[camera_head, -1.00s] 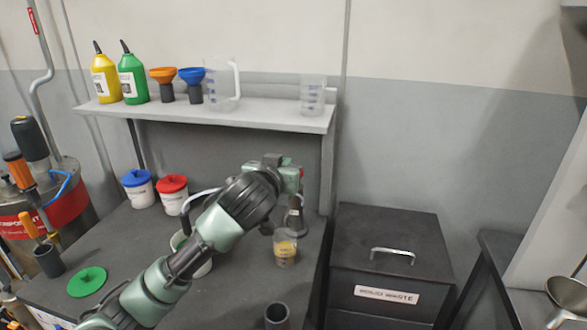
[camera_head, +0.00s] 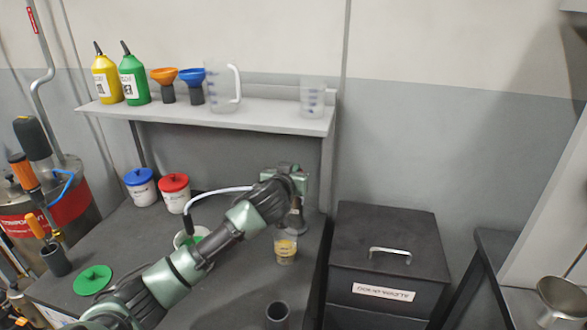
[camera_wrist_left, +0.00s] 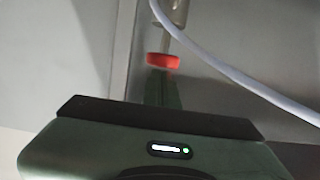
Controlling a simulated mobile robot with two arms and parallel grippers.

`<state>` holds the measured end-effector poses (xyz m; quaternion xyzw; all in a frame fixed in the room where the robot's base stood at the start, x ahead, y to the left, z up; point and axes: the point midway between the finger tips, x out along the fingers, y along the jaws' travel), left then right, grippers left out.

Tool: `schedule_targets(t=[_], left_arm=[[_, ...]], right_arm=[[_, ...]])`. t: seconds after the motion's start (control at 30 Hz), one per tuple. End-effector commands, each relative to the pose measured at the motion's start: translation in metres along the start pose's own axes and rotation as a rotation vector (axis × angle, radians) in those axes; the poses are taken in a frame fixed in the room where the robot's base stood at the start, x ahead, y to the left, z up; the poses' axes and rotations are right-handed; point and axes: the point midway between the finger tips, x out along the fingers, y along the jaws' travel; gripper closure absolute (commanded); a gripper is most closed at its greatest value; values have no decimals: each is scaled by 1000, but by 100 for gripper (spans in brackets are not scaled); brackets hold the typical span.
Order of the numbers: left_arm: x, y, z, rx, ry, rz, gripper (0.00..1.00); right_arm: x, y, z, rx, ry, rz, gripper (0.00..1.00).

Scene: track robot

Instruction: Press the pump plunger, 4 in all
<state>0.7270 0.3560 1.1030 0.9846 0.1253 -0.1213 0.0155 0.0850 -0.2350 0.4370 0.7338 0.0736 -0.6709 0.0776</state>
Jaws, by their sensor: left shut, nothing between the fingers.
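My left arm comes in from the lower left of the head view. Its gripper (camera_head: 299,184) is at the back right of the bench, above a dark tapered object, and is shut with nothing held. A pump plunger cannot be made out clearly; my wrist hides what lies behind it. In the left wrist view, a red piece (camera_wrist_left: 163,61) lies beyond the gripper body, with the hose (camera_wrist_left: 215,62) crossing nearby. My right gripper is not in view.
A labelled clear cup (camera_head: 285,249) stands just below the gripper. A dark open cylinder (camera_head: 277,314) is at the front. Blue-lidded (camera_head: 140,187) and red-lidded (camera_head: 174,193) tubs stand behind my arm. A shelf (camera_head: 230,119) runs above. A dark waste box (camera_head: 388,245) is at right.

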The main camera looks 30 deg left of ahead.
Motion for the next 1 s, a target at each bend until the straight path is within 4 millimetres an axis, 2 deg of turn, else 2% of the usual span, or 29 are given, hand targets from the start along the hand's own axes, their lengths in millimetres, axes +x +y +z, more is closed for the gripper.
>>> schedule_targets(t=[0.27, 0.53, 0.87, 1.0], left_arm=[[0, 0, 1, 0, 0, 0, 100], [8, 0, 34, -2, -2, 0, 100], [8, 0, 34, 0, -8, -1, 100], [8, -2, 24, 0, -8, -2, 100]], right_arm=[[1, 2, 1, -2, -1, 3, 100], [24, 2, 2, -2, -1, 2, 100], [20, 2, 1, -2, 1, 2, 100], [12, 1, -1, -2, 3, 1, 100]])
